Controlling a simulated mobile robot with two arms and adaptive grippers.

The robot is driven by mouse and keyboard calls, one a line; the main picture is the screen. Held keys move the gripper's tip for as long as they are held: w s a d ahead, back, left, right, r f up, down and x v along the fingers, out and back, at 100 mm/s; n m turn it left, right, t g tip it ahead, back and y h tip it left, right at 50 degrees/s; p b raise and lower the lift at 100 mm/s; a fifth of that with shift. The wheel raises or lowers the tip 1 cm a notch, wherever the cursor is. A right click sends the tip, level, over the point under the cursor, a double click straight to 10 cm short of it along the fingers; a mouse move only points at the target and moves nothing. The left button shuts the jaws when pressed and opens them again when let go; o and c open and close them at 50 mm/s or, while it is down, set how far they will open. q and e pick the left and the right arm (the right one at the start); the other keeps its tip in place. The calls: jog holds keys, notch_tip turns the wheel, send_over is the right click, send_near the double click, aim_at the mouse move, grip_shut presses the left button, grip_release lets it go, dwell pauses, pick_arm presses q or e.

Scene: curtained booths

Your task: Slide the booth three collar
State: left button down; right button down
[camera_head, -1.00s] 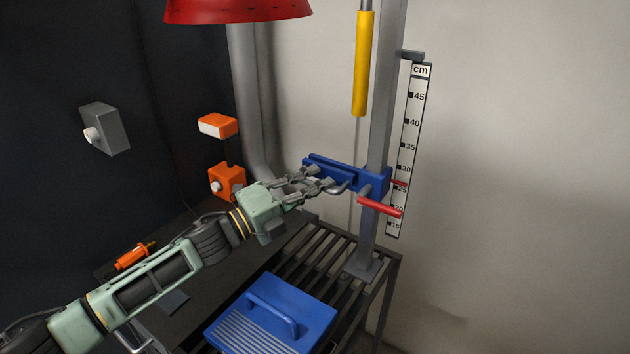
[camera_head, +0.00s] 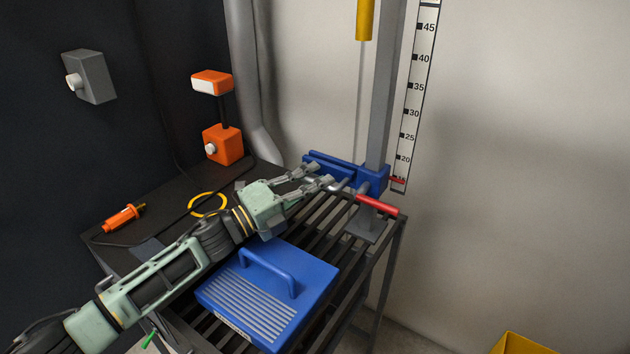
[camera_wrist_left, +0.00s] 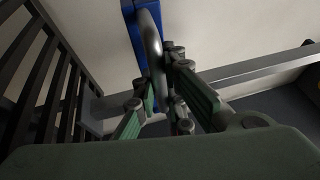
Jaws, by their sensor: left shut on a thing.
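The blue collar (camera_head: 368,178) sits around the grey upright post (camera_head: 384,95), low down near the slatted table. My left gripper (camera_head: 325,183) is shut on the collar's grey handle. In the left wrist view the handle (camera_wrist_left: 152,50) runs between the green-padded fingers (camera_wrist_left: 168,98), with the blue collar (camera_wrist_left: 135,35) behind it. My right gripper is not in view.
A blue box with a handle (camera_head: 268,302) lies on the slatted table (camera_head: 330,225) under my left arm. An orange tool (camera_head: 122,218), a yellow ring (camera_head: 208,204) and an orange lamp unit (camera_head: 222,145) are at the left. A yellow bin (camera_head: 520,344) stands at lower right.

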pick_arm(q)
jog(key=c, duration=1.8)
grip_release()
jog(key=shift+f, duration=0.5)
jog(key=shift+c, duration=0.2)
jog(key=shift+r, duration=0.1)
notch_tip(320, 180, up, 10)
jog(key=shift+w+r, duration=0.15)
jog(key=shift+r, duration=0.05)
jog(key=shift+a, duration=0.1)
jog(key=shift+s+a+f, duration=0.2)
jog(key=shift+s+a, duration=0.1)
jog(key=shift+a, duration=0.05)
jog(key=v, duration=0.8)
jog(key=shift+s+b, duration=0.15)
jog(key=shift+b, duration=0.2)
